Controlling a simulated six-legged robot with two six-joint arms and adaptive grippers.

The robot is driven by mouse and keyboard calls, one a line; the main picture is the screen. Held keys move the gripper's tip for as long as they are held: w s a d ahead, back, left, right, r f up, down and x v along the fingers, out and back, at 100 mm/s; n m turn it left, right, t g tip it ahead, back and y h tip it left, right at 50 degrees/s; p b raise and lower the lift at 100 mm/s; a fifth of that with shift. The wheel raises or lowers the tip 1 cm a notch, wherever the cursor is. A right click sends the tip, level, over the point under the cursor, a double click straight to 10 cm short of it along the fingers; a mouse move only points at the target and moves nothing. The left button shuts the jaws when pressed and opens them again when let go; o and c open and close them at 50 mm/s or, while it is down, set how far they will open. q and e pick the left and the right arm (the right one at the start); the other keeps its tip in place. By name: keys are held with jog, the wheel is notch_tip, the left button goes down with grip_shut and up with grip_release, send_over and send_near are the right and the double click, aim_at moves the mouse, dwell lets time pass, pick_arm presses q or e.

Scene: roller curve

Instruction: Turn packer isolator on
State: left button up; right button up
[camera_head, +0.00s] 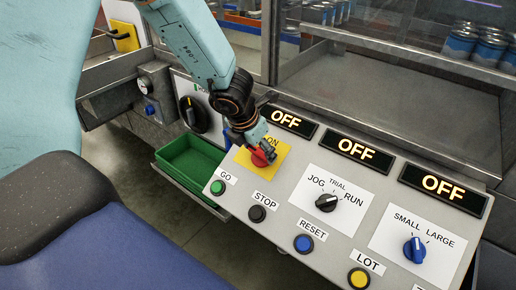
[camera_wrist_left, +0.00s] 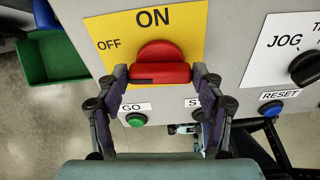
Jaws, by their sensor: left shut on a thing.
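The packer isolator is a red rotary knob (camera_head: 264,157) on a yellow plate (camera_head: 279,158) at the left end of the grey control panel. In the left wrist view the red knob (camera_wrist_left: 161,72) has its bar lying level across the picture. ON is printed above it and OFF to its left. My left gripper (camera_wrist_left: 159,76) is shut on the knob, with one fingertip at each end of the bar. In the head view the left gripper (camera_head: 256,143) covers part of the plate. The display (camera_head: 290,121) above the plate reads OFF. My right gripper is not in view.
GO (camera_head: 217,187), STOP (camera_head: 257,213) and RESET (camera_head: 303,243) buttons sit close below on the panel. A JOG/TRIAL/RUN selector (camera_head: 326,203) is to the right. A green bin (camera_head: 190,160) lies to the left. A metal-framed enclosure with cans stands behind.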

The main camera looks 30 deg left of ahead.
pick_arm(q)
jog(key=m, duration=0.4)
jog(key=shift+s+d+f+y, duration=0.1)
jog(key=shift+d+y, duration=0.05)
jog(key=shift+y, duration=0.15)
jog(key=m+b, duration=0.1)
jog(key=m, duration=0.3)
jog(key=shift+d+m+t, duration=0.1)
jog(key=shift+m+t, duration=0.2)
jog(key=shift+m, duration=0.1)
jog(key=m, duration=0.3)
jog(key=shift+s+f+y, duration=0.1)
jog(key=shift+s+y, duration=0.05)
jog(key=shift+y, duration=0.15)
jog(key=m, duration=0.4)
jog(key=shift+t, duration=0.4)
jog(key=shift+m, duration=0.5)
jog(key=o, duration=1.2)
jog(key=shift+c, duration=0.2)
